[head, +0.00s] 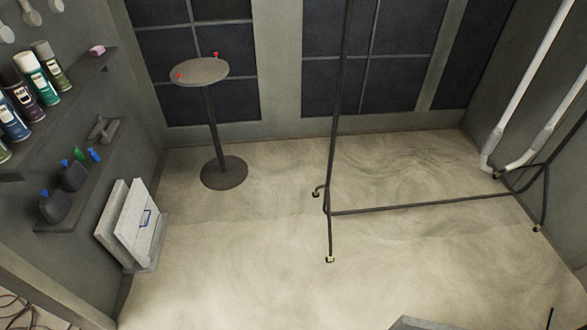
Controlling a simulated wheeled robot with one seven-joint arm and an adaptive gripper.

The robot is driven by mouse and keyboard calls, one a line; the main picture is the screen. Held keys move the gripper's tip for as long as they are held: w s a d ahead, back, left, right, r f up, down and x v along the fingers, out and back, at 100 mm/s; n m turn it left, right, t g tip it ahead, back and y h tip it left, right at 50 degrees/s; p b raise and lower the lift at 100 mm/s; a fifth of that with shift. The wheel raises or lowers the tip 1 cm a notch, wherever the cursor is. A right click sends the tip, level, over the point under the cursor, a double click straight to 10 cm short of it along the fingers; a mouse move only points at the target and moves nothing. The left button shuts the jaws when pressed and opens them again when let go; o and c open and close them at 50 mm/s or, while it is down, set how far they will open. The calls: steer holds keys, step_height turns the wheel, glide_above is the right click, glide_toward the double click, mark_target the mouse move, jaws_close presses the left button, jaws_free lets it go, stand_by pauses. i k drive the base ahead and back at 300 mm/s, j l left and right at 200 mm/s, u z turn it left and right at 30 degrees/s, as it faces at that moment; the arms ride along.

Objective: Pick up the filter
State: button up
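No object is plainly recognisable as the filter. I cannot tell whether either is the filter. My gripper is not in view.
A round table (201,72) with two small red items stands at the back. A metal rack (430,206) on casters stands right of centre. Wall shelves (85,166) on the left hold spray cans (33,79) and dark bottles (55,206). The middle floor is clear.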

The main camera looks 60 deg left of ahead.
mark_target(135, 229)
steer(key=u, duration=3.75)
steer(key=i+l+u, duration=0.25)
steer(key=u, duration=0.25)
steer(key=i+l+u, duration=0.15)
steer(key=l+u, duration=0.35)
steer(key=i+l+u, duration=0.15)
steer(key=l, duration=0.55)
steer(key=i+l+u, duration=0.15)
steer(key=l, duration=0.6)
steer(key=i+l+u, duration=0.1)
steer(key=l, duration=0.65)
steer(key=l+u, duration=0.15)
steer(key=l, duration=0.6)
steer(key=i+l, duration=0.1)
steer(key=l, duration=1.3)
steer(key=i+l, duration=0.15)
steer(key=l, duration=0.5)
